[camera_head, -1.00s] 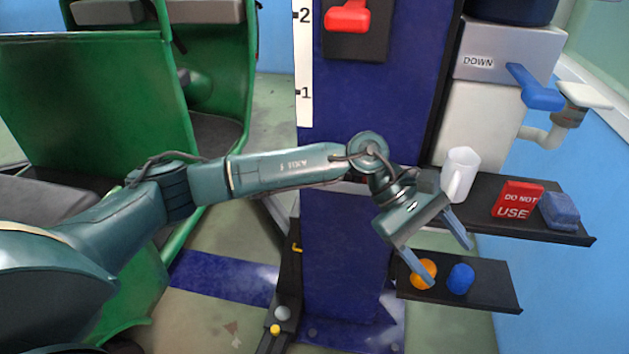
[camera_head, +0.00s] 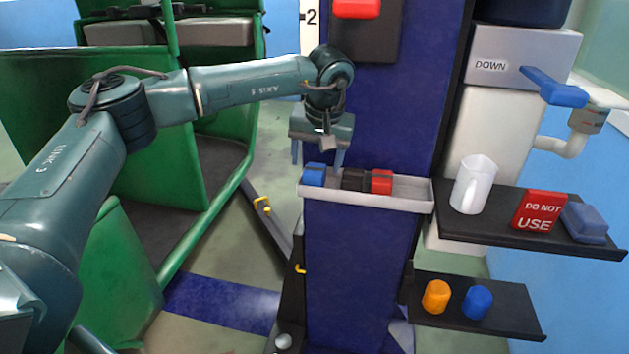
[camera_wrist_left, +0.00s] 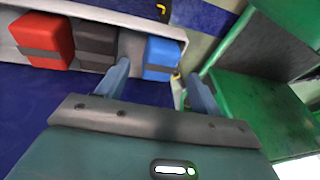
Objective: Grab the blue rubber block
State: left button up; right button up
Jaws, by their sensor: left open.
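A blue rubber block (camera_head: 314,173) sits at the left end of a narrow light grey tray (camera_head: 410,191) on the dark blue column. It has a dark band, as the left wrist view shows (camera_wrist_left: 161,56). My left gripper (camera_head: 318,160) hangs above that end of the tray, fingers pointing down. In the left wrist view its two spread fingertips (camera_wrist_left: 158,72) lie on either side of the blue block, with nothing held between them. I cannot tell the exact height of the fingertips over the block. My right gripper is not in view.
A black block (camera_head: 353,179) and a red block (camera_head: 382,181) share the tray. A green rickshaw (camera_head: 110,75) stands left.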

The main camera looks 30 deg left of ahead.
pick_arm(q)
jog(key=shift+x, duration=1.35)
jog(key=shift+d, duration=0.1)
jog(key=c, duration=1.1)
jog(key=shift+r, duration=0.15)
